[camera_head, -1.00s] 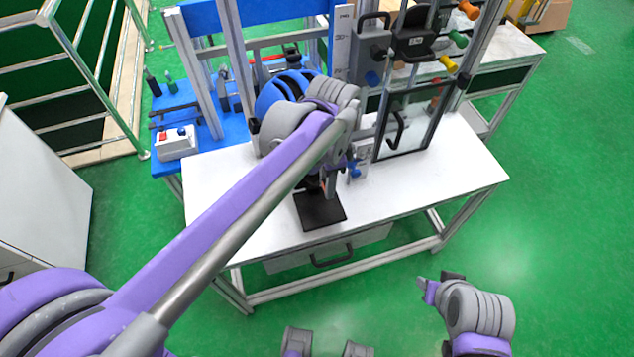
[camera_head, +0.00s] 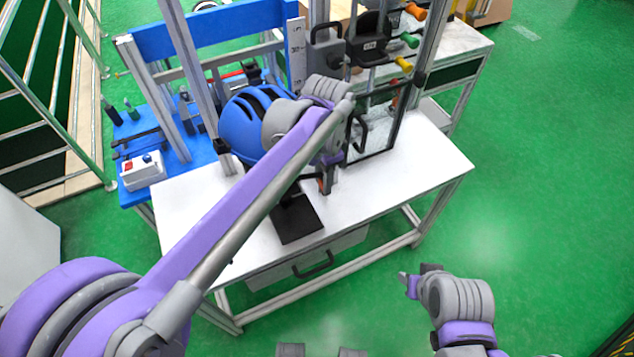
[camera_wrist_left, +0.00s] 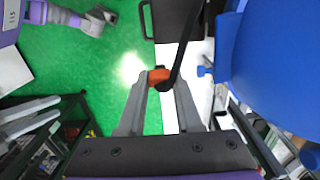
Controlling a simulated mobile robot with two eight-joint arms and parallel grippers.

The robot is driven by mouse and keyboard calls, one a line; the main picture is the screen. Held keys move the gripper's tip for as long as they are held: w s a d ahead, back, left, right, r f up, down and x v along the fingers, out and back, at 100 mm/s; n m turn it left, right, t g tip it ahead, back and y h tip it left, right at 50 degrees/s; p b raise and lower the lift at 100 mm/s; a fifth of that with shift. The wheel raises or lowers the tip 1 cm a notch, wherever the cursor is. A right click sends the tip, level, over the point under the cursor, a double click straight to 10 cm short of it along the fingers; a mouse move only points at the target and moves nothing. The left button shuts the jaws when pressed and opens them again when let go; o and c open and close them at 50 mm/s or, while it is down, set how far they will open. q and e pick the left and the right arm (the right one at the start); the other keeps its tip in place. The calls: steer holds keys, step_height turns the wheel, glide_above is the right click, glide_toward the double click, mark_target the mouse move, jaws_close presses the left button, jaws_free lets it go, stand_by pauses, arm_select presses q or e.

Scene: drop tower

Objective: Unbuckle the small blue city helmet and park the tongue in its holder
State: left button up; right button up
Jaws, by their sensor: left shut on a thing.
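The blue city helmet (camera_head: 243,127) sits on its stand over the black base plate (camera_head: 297,222), partly behind my left arm. Its blue shell (camera_wrist_left: 275,75) fills the right of the left wrist view. My left gripper (camera_wrist_left: 160,84) is shut on an orange buckle piece (camera_wrist_left: 159,75), with a black strap (camera_wrist_left: 178,50) rising from it. In the head view this gripper (camera_head: 326,182) is in front and right of the helmet. A small blue knob (camera_wrist_left: 204,71) shows beside the shell. I cannot make out the tongue's holder. My right gripper (camera_head: 415,280) hangs away from the table; its jaw opening is unclear.
The white table (camera_head: 370,195) is clear at its front right. A framed glass panel (camera_head: 385,125) stands behind the gripper, with coloured handles above. A blue bench (camera_head: 185,160) with a switch box (camera_head: 142,171) adjoins at left. Green floor is open at right.

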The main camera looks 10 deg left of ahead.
arm_select(q)
steer(key=shift+w+d+r+p, duration=0.95)
steer(key=shift+w+d+p, duration=0.7)
steer(key=shift+w+d, duration=2.25)
steer(key=w+a+r+p, duration=0.4)
steer(key=w+r+p, duration=0.1)
steer(key=w+r, duration=0.3)
steer(key=shift+w+r+p, duration=0.4)
steer(key=shift+w, duration=0.4)
arm_select(e)
steer(key=w+r+t, duration=0.1)
steer(key=w+r, duration=0.4)
steer(key=r, duration=0.7)
steer(key=shift+w+r, duration=0.2)
steer(key=shift+r, duration=0.2)
steer(key=shift+s, duration=0.1)
arm_select(q)
steer(key=shift+w+a+f, duration=0.35)
steer(key=shift+w+a, duration=0.15)
steer(key=shift+a, duration=0.7)
steer(key=shift+w+a+f, duration=0.35)
steer(key=shift+w+a, duration=0.2)
steer(key=shift+a, duration=0.65)
steer(key=shift+w+a+f, duration=0.35)
steer(key=shift+w+a, duration=0.15)
steer(key=shift+a, duration=0.7)
steer(key=shift+f, duration=0.1)
arm_select(e)
steer(key=shift+f, duration=0.1)
